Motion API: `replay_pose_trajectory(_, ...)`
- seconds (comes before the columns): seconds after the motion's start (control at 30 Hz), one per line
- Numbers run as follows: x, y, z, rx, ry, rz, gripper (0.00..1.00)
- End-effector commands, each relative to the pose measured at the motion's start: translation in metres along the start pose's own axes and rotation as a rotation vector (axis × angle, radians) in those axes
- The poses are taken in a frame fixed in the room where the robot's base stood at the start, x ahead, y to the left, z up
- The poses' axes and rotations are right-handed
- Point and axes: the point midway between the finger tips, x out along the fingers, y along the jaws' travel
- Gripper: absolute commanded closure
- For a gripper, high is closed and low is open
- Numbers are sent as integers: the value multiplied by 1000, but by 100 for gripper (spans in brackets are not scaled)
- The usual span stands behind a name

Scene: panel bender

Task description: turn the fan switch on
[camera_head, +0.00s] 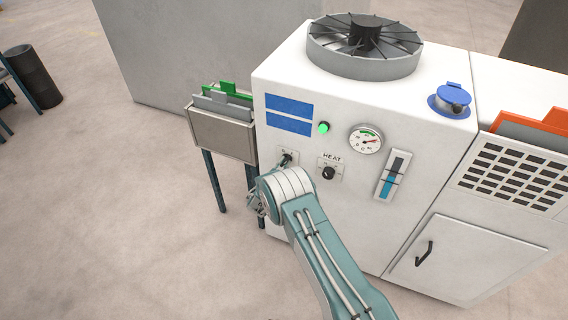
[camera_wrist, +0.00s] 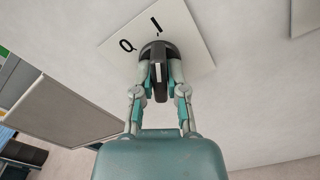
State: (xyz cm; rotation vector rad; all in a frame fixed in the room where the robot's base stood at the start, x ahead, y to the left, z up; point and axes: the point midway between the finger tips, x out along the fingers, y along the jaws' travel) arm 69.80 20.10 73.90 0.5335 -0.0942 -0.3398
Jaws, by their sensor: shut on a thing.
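The fan switch (camera_head: 288,158) is a small dark knob on a white plate at the left of the white machine's front. In the wrist view the dark knob (camera_wrist: 159,52) has a white line on its grip and sits on a white plate (camera_wrist: 196,52) with two dark marks, one to its left and one above it. My gripper (camera_wrist: 158,84) is shut on the knob, with one finger on each side of its grip. In the head view my arm's wrist hides most of the gripper and part of the switch plate.
The HEAT knob (camera_head: 329,173) is close right of the switch. A lit green lamp (camera_head: 323,128), a gauge (camera_head: 366,140) and a level indicator (camera_head: 392,175) are on the same front. A grey bin (camera_head: 222,135) on legs stands close left. A large fan (camera_head: 366,60) tops the machine.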

Motion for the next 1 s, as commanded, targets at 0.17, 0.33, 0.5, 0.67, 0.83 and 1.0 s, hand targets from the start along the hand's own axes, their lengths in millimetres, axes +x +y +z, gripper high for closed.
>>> replay_pose_trajectory(0.17,-1,0,-1,-1,4,1,49)
replay_pose_trajectory(0.33,-1,0,0,-1,3,0,49)
replay_pose_trajectory(0.5,-4,0,0,-1,2,0,49)
replay_pose_trajectory(0.67,-26,1,0,-2,4,3,49)
replay_pose_trajectory(0.83,-63,2,-2,-3,6,3,49)
replay_pose_trajectory(1.0,-96,1,-2,-4,4,3,49)
